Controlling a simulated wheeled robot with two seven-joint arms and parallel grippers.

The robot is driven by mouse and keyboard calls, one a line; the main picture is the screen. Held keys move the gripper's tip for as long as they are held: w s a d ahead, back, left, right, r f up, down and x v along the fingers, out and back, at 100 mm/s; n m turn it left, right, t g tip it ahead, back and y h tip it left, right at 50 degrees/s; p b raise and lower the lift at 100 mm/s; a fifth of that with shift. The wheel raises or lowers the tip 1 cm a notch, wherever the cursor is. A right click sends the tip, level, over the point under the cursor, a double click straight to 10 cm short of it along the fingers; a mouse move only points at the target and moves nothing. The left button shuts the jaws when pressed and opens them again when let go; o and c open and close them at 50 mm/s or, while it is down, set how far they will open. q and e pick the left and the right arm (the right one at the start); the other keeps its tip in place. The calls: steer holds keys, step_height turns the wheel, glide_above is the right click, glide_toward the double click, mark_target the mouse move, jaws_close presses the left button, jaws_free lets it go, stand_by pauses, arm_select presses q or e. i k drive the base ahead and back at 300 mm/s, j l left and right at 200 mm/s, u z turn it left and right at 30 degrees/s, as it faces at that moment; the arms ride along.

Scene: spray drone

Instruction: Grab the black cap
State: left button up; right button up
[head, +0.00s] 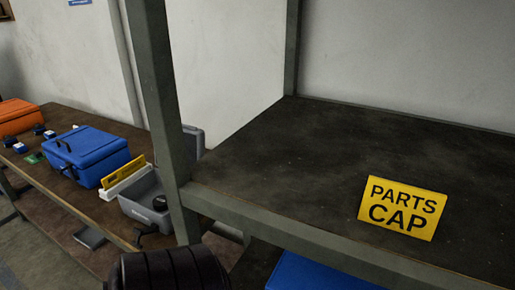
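A small round black object, possibly the black cap (160,202), lies in a grey bin (140,213) on the bench at the left. It is too small to tell for sure. A yellow sign reading "PARTS CAP" (402,208) stands on the dark shelf (300,160) at the right, and no cap shows on that shelf. Neither of my grippers shows in the head view. A dark ribbed rounded shape at the bottom edge is cut off, and I cannot tell what it is.
A grey shelf post (166,110) rises between bench and shelf. On the bench (75,118) are a blue case (88,155), an orange case (18,113), a yellow sign (123,170) and several small dark items. Something blue (310,273) shows below the shelf. The shelf top is mostly clear.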

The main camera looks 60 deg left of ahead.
mark_target(159, 203)
steer(key=k+u, duration=0.15)
steer(key=u, duration=2.55)
steer(key=z, duration=0.9)
steer(key=j+z, duration=1.2)
steer(key=k+j+z, duration=0.2)
steer(key=j+z, duration=0.2)
steer(key=j, duration=0.1)
